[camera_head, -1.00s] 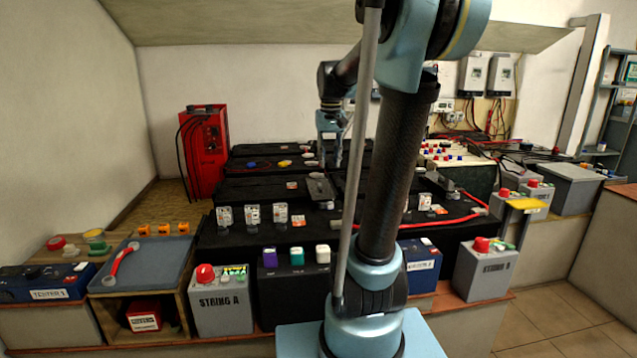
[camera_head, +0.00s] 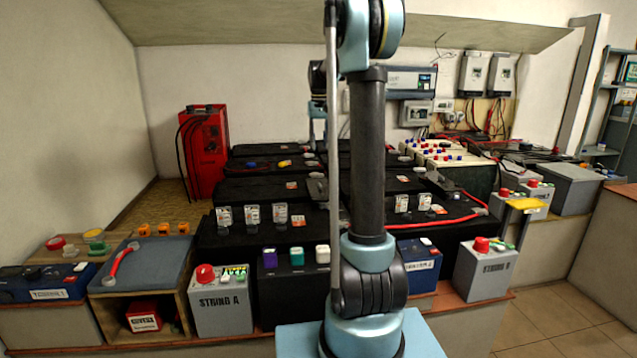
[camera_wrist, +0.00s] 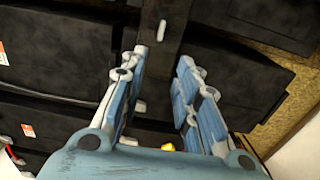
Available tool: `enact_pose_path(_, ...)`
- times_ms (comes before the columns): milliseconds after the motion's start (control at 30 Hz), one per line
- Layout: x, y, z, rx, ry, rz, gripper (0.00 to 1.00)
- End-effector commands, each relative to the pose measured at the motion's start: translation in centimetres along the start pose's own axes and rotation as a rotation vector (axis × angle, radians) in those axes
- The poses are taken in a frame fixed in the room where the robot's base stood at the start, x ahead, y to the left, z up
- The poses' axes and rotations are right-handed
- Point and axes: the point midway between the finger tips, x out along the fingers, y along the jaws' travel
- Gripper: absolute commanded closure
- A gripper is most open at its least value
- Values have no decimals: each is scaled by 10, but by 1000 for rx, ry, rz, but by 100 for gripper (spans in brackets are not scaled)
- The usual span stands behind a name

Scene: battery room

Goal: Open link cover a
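A dark, flat link cover (camera_head: 317,187) lies on the black battery tops, partly hidden behind my arm in the head view. A second dark cover (camera_head: 438,181) lies to the right of my arm. I cannot read which is cover a. In the wrist view a dark strip, apparently a link cover (camera_wrist: 167,48), with small pale handle-like parts, runs beyond my gripper (camera_wrist: 163,63). My gripper's blue fingers are apart, with nothing between them that I can see held. In the head view the gripper is mostly hidden behind my arm, above the batteries.
A red charger cabinet (camera_head: 204,150) stands at the back left. A red cable (camera_head: 455,220) crosses the right batteries. Clear insulating caps (camera_head: 252,214) stand upright on the near row.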

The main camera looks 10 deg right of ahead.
Motion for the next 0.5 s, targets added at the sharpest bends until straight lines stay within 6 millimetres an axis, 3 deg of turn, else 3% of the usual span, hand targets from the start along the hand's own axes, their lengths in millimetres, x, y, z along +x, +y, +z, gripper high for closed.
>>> enact_pose_path(500, 90, 0, 0, 0, 0, 0, 71)
